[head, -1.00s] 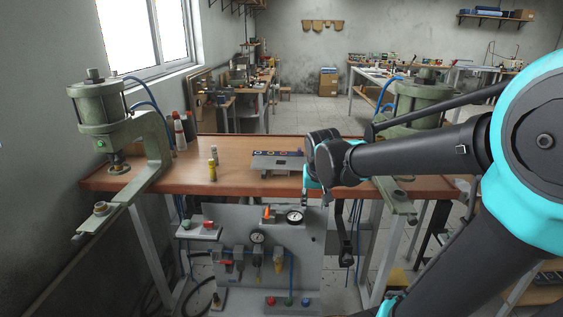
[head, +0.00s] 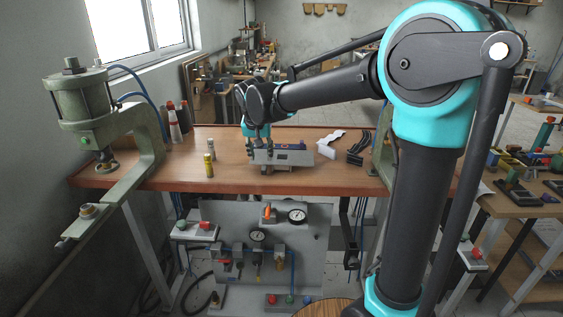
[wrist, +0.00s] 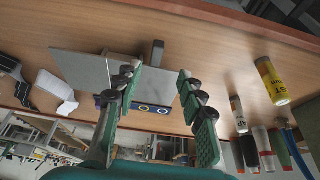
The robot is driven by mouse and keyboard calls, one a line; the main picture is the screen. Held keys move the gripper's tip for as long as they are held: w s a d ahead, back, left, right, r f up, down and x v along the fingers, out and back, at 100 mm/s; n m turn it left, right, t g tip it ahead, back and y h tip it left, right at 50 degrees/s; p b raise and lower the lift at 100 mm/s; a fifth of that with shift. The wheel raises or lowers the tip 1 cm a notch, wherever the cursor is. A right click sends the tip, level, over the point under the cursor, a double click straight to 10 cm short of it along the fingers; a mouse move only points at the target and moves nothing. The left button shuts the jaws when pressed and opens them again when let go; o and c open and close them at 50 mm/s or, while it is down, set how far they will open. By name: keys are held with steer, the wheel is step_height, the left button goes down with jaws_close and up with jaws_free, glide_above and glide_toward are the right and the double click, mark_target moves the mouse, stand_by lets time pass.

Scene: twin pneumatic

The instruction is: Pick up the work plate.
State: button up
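The work plate appears to be the flat grey plate (head: 292,157) on a small support near the middle of the wooden bench. In the wrist view the plate (wrist: 88,76) runs from upper left towards the space between my fingers. My gripper (head: 258,146) is at the plate's left end in the head view. In the wrist view my gripper (wrist: 161,70) has its two green fingers wide apart with nothing clamped. The left finger hides part of the plate, and the plate's end shows between the fingers. I cannot tell whether a finger touches it.
A dark blue strip with rings (wrist: 155,108) lies by the plate. A white object (head: 327,151) and black parts (head: 357,146) lie to the right.

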mark_target(264, 167)
steer(key=x, duration=0.8)
steer(key=shift+w+d+f, duration=0.15)
steer(key=shift+w+d, duration=0.05)
steer(key=shift+d, duration=0.15)
jaws_close()
